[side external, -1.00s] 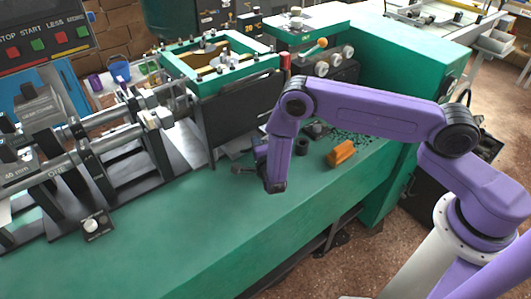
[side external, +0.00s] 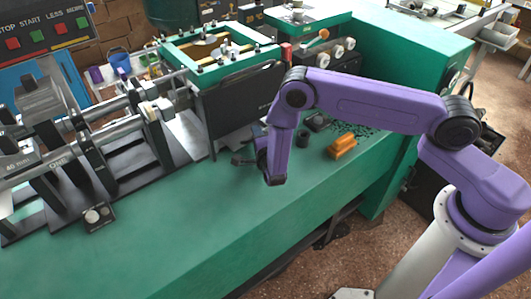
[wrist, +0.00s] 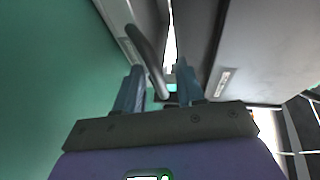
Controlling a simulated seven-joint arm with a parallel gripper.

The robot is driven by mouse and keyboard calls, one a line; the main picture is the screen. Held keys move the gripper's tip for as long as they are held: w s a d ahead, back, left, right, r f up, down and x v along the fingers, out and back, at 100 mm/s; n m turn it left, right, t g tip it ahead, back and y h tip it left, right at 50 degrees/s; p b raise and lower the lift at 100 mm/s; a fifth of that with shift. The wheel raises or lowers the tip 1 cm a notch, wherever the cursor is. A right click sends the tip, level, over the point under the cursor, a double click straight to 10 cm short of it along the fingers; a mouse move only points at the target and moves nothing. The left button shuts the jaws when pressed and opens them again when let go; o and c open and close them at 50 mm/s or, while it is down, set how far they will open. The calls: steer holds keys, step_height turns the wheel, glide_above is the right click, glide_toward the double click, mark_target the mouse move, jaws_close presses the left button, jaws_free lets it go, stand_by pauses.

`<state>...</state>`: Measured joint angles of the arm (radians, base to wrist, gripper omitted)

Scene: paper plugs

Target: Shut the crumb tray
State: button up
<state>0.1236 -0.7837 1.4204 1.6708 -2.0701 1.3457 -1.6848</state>
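In the wrist view a grey part with a small label and a dark curved handle (wrist: 147,55) looks like the crumb tray (wrist: 124,16); I cannot be sure. A narrow bright gap separates it from a larger grey panel on the right. My gripper (wrist: 160,70) has its two fingers apart. The handle reaches down into the space between them, nearer the left finger; contact cannot be told. In the side view my gripper (side external: 245,160) is low over the green bench, just below the dark panel, partly hidden by my arm. The tray cannot be made out there.
The dark panel (side external: 245,105) of the machine stands behind my gripper. An orange block (side external: 342,147) and dark scattered bits (side external: 355,130) lie to the right. A small knob box (side external: 95,217) sits at left. The front of the green bench (side external: 170,240) is clear.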

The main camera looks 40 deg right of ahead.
steer(key=v, duration=1.7)
steer(key=shift+r, duration=0.1)
steer(key=shift+w, duration=0.1)
steer(key=shift+d+r+m, duration=0.15)
steer(key=shift+r+m, duration=0.15)
steer(key=s+d+r+m+g+h, duration=0.2)
steer(key=s+d+r+m+g, duration=0.3)
steer(key=m, duration=0.5)
steer(key=s+d+r+m+g+h, duration=0.1)
steer(key=s+d+r+m+g, duration=0.3)
steer(key=r+m, duration=0.5)
steer(key=s+d+r+m+g+y, duration=0.1)
steer(key=s+r+m+g+y, duration=0.1)
steer(key=s+m, duration=0.6)
steer(key=s+d+r+m+g+y, duration=0.2)
steer(key=s+r+m+g+y, duration=0.1)
steer(key=s+m+y, duration=0.4)
steer(key=shift+s+r+m+y, duration=0.3)
steer(key=shift+s+r+m, duration=0.25)
steer(key=shift+s+m, duration=0.7)
